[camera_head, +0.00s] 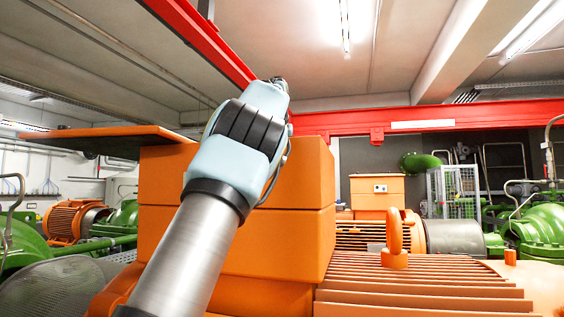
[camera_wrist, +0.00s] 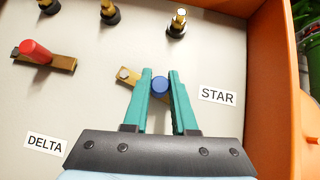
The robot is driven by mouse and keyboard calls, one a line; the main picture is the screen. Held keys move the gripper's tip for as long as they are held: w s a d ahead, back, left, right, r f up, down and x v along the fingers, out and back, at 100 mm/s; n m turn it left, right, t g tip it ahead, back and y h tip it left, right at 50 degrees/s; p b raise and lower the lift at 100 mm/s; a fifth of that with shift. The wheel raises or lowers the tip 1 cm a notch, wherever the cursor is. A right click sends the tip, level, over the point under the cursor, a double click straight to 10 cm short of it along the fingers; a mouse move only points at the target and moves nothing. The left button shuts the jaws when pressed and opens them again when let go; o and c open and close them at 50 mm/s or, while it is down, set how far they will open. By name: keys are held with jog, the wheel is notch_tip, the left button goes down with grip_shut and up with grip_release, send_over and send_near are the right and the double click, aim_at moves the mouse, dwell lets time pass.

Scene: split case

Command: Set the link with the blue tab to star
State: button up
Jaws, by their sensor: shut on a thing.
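In the wrist view, my gripper (camera_wrist: 161,86) has its two green fingers closed around the blue tab (camera_wrist: 160,85). The tab sits on a brass link (camera_wrist: 126,76), whose left end shows beside the left finger; the rest is hidden by the fingers. The STAR label (camera_wrist: 217,96) is just right of the fingers. The DELTA label (camera_wrist: 46,143) is at the lower left. In the head view, my arm reaches up over the orange case (camera_head: 290,210), and my gripper is hidden behind it.
A second brass link (camera_wrist: 62,62) with a red tab (camera_wrist: 34,51) lies to the left. Several brass terminal posts (camera_wrist: 178,22) stand along the top. The orange case wall (camera_wrist: 262,75) rises close on the right. An orange lid (camera_head: 100,138) stands out left of the case.

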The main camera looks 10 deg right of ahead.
grip_shut()
jog(key=shift+w, duration=0.1)
jog(key=shift+w+d+n+y, duration=0.1)
jog(key=shift+d+n+y, duration=0.1)
jog(key=shift+n+y, duration=0.15)
jog(key=shift+w+r+n+t+y, duration=0.35)
jog(key=shift+w+n+y, duration=0.15)
jog(key=shift+n, duration=0.35)
jog(key=shift+d+n+y, duration=0.1)
jog(key=shift+n+y, duration=0.15)
jog(key=shift+n, duration=0.05)
jog(key=shift+s+d+f, duration=0.1)
jog(key=shift+f, duration=0.1)
jog(key=shift+f, duration=0.1)
jog(key=o, duration=0.6)
grip_release()
